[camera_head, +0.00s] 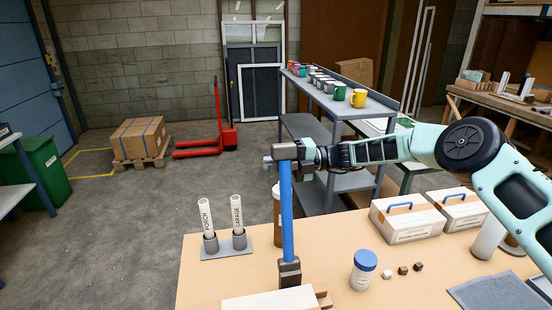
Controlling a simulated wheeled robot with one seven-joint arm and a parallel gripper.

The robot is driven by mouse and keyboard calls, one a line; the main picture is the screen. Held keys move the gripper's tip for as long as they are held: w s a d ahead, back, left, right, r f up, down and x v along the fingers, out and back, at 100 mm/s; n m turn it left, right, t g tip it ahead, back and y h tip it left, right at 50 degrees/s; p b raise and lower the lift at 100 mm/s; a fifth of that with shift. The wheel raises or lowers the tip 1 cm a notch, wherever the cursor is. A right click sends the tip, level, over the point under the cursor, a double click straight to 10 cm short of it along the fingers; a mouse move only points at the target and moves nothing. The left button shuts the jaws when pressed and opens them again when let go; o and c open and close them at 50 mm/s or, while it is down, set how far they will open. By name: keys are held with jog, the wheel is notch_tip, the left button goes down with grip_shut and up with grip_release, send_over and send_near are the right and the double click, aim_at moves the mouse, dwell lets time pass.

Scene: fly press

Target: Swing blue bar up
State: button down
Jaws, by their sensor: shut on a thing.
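The blue bar (287,222) stands nearly upright near the front middle of the table. Its lower end sits in a dark grey block (289,272). A grey head piece (285,150) is at its top. My gripper (290,161) reaches in from the right at the top of the bar and is shut on that end. The fingers are partly hidden by the head piece. A pale block with wooden parts (270,301) lies at the foot of the bar, cut off by the lower picture edge.
A white jar with a blue lid (364,270) and small cubes stand right of the bar. A brown cup (277,222) is close behind it. Two tubes in a grey holder (226,246) stand at left. Two handled boxes (407,217) are at back right. A mug shelf (372,102) stands behind.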

jog(key=shift+d+f, duration=0.1)
jog(key=shift+f, duration=0.35)
jog(key=c, duration=1.5)
grip_release()
jog(key=shift+w, duration=0.15)
jog(key=shift+r, duration=0.15)
jog(key=b+v, duration=0.7)
jog(key=v, duration=1)
jog(key=shift+d+r+b, duration=0.1)
jog(key=shift+d+b, duration=0.1)
jog(key=shift+b, duration=0.1)
